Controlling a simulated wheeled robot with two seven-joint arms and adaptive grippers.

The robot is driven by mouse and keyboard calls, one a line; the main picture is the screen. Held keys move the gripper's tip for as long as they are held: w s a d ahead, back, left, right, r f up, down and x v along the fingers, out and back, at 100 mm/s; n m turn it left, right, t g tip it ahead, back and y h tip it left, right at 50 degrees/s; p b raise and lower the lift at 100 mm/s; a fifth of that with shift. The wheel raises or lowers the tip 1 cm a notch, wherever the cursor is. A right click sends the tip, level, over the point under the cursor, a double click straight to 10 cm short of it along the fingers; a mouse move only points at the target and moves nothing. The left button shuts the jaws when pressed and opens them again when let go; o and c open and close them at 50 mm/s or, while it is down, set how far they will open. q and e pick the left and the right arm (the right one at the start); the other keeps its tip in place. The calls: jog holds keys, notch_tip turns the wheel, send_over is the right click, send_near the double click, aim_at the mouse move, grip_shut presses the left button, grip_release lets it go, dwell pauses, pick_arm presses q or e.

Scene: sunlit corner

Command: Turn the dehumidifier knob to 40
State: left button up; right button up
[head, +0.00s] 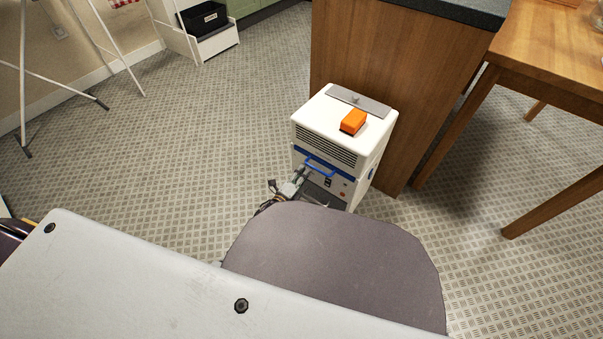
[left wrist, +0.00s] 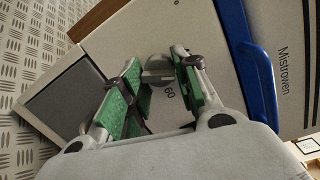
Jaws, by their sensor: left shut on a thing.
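The dehumidifier (head: 325,122) is a white box standing on the floor against a wooden cabinet, with a blue handle (head: 321,163) on its front. In the left wrist view the brand "Mistrowen" shows beside the blue handle (left wrist: 257,85). The grey knob (left wrist: 157,69) is on the front face, with a printed "60" close to it. My left gripper (left wrist: 157,64) has its green-padded fingers on either side of the knob, shut on it. In the head view my left gripper (head: 301,176) is at the dehumidifier's front, and the knob is hidden. The knob's exact setting cannot be read. My right gripper is not in view.
An orange object (head: 353,122) lies on the dehumidifier's top near a grey strip (head: 358,101). The wooden cabinet (head: 395,80) stands behind, a wooden table (head: 550,40) at right. A white rack (head: 75,75) stands at left. The patterned floor left of the dehumidifier is clear.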

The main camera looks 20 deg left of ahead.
pick_arm(q)
jog(key=n+p, duration=0.2)
jog(key=n, duration=0.2)
jog(key=shift+r, duration=0.15)
jog(key=shift+n, duration=0.4)
jog(key=o, duration=1)
jog(key=shift+s+a, duration=0.1)
jog(key=shift+s, duration=0.1)
jog(key=v, duration=1.1)
jog(key=shift+s+r, duration=0.15)
jog(key=shift+s, duration=0.1)
jog(key=shift+w+a, duration=0.1)
jog(key=shift+a, duration=0.05)
dwell(0.6)
